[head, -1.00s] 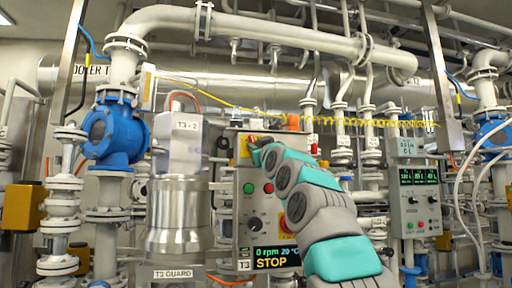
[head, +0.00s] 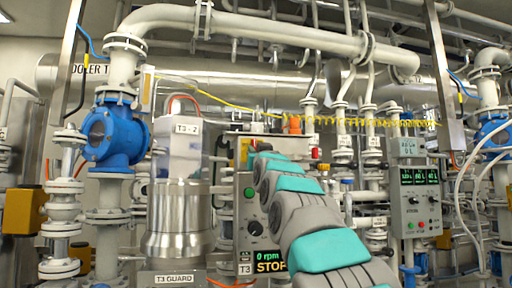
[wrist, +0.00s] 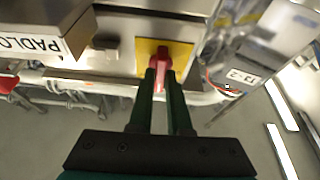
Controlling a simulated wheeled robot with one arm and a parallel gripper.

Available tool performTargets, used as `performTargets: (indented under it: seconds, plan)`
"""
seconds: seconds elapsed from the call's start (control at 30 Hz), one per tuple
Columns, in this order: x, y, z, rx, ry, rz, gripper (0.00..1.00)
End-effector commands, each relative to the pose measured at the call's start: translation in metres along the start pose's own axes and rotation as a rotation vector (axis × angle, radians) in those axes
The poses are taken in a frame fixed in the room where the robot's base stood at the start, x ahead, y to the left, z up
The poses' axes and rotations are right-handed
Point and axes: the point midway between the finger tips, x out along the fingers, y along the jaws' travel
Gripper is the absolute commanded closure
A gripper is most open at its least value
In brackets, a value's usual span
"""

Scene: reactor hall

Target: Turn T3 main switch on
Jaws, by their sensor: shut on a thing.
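The T3 control box (head: 245,215) stands left of centre in the head view, partly behind my arm. Its display (head: 267,261) reads 0 rpm and STOP. In the wrist view the main switch has a red handle (wrist: 162,58) on a yellow plate (wrist: 178,50). The two dark green fingers of my gripper (wrist: 161,78) are closed on the red handle. The handle points along the fingers in that view. In the head view my arm hides the switch and the gripper.
A green button (head: 249,192) and a black knob (head: 253,229) are on the box front. The T3 guard (head: 179,222) stands to the left. A padlock-labelled box (wrist: 45,30) is beside the switch in the wrist view. Another control box (head: 415,200) is at right.

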Motion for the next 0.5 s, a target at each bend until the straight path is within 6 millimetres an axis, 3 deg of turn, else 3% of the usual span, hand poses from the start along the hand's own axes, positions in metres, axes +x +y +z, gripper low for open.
performTargets:
  seconds: [0.5]
  plan:
    - [0.0001, -0.0004, -0.0006, 0.043, 0.001, 0.017, 1.0]
